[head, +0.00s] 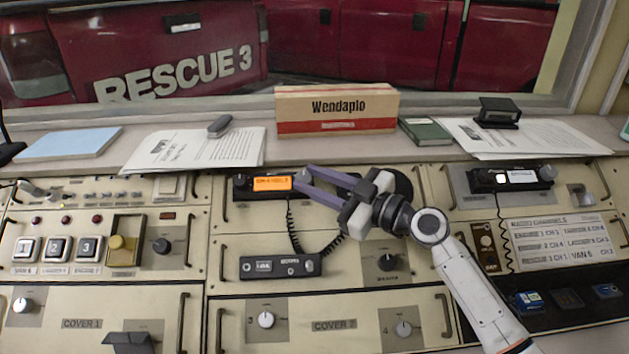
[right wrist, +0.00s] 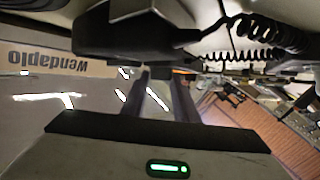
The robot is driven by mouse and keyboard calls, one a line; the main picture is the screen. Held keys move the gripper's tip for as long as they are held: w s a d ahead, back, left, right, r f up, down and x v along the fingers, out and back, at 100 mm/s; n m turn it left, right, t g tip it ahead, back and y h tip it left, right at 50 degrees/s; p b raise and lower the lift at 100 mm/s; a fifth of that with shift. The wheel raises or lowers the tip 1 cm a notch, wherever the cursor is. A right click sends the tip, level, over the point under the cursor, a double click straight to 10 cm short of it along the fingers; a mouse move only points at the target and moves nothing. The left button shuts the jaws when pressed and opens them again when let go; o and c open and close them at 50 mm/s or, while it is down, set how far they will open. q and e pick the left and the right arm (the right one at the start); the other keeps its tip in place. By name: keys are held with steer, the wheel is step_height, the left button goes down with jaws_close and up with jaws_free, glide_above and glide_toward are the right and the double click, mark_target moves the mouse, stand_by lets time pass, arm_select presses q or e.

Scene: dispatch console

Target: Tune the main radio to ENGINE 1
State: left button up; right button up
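The main radio (head: 240,188) is a black unit at the console's upper middle with a lit orange display (head: 272,183). The display's small text is too blurred to read surely. My right gripper (head: 305,178) reaches in from the right, its two purple fingers parted at the radio's right end, around where a knob sits. The fingers and palm hide that end of the radio, and I cannot tell whether they press on the knob. The right wrist view shows the fingers (right wrist: 160,95) reaching to a dark housing. My left gripper is not in view.
A second radio (head: 510,179) stands at right above a channel card (head: 565,241). A Wendaplo box (head: 337,110), papers (head: 195,149) and a green book (head: 425,131) lie on the ledge behind.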

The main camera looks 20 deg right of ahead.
steer(key=shift+c, duration=1.3)
steer(key=shift+f+b, duration=0.15)
steer(key=shift+b, duration=0.4)
steer(key=n+g+b, duration=0.1)
steer(key=b, duration=0.1)
steer(key=n+g+y+b, duration=0.1)
steer(key=b, duration=0.2)
steer(key=n+g+b, duration=0.1)
steer(key=b, duration=0.1)
steer(key=shift+w+d+y, duration=0.25)
steer(key=shift+y, duration=0.15)
steer(key=shift+n+b, duration=0.4)
steer(key=shift+b, duration=0.3)
steer(key=shift+r+n+g+y+b, duration=0.3)
steer(key=shift+n+g+y+b, duration=0.15)
steer(key=shift+g, duration=0.55)
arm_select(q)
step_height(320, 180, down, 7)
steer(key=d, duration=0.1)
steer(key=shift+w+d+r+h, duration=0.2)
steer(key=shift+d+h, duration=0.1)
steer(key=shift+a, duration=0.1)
arm_select(e)
steer(key=o, duration=1.1)
steer(key=shift+c, duration=0.2)
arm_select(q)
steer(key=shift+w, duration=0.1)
